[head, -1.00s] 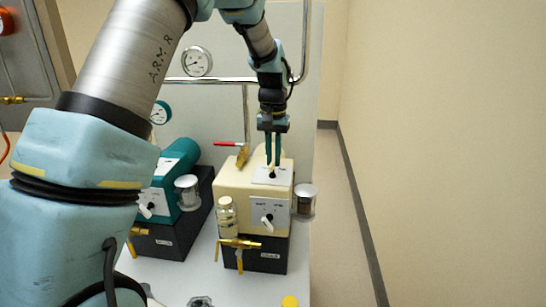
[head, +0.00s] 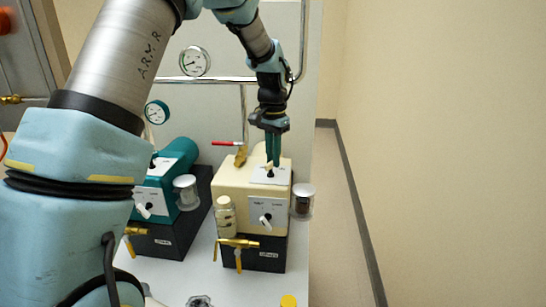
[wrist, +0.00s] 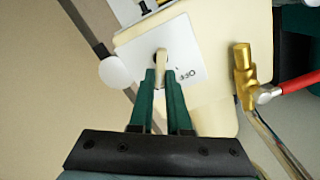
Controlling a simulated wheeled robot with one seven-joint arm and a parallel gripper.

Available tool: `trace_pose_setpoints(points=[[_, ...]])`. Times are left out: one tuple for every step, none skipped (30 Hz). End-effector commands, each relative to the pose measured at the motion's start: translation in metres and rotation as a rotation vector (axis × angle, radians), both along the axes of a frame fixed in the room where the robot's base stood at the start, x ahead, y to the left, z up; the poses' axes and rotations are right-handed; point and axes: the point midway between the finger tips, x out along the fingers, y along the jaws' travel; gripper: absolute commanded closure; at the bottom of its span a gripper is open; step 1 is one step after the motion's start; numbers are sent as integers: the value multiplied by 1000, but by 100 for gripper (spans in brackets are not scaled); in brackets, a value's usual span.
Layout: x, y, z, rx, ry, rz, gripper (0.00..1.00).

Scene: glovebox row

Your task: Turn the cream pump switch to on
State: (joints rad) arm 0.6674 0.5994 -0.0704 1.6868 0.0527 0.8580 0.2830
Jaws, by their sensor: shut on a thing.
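The cream pump (head: 232,182) stands on a dark base on the white bench. A white plate (head: 262,177) on its top carries the small pale switch lever, which shows in the wrist view (wrist: 161,55). The word OFF is printed on the plate (wrist: 190,58), to the right of the lever in the wrist view. My gripper (head: 273,162) reaches down from above, and its green fingers (wrist: 162,74) are shut on the lever. The fingertips partly hide the lever and its pivot. I cannot read the marking on the plate's other side.
A teal pump (head: 176,165) stands to the left. A red-handled brass valve (head: 240,155) is close behind and left of my gripper. A glass jar (head: 302,202) is at the cream pump's right side. A front dial (head: 265,217) and brass tap (head: 238,243) face me. The right floor is clear.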

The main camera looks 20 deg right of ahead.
Motion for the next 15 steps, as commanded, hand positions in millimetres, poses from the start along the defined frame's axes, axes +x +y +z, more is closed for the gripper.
trace_pose_setpoints(points=[[1,-1,1,-3,-3,-2,100],[1,-1,1,-3,-3,-2,100],[1,-1,1,-3,-3,-2,100],[1,-1,1,-3,-3,-2,100],[1,-1,1,-3,-3,-2,100],[1,-1,1,-3,-3,-1,84],[1,-1,1,-3,-3,-1,80],[1,-1,1,-3,-3,-1,77],[0,-1,1,-2,-2,-1,73],[0,-1,1,-2,-2,-1,69],[0,-1,1,-2,-2,-1,66],[0,-1,1,-2,-2,0,61],[0,-1,0,-1,-2,0,58],[0,-1,0,-2,-1,0,55],[0,-1,0,-2,-1,0,55]])
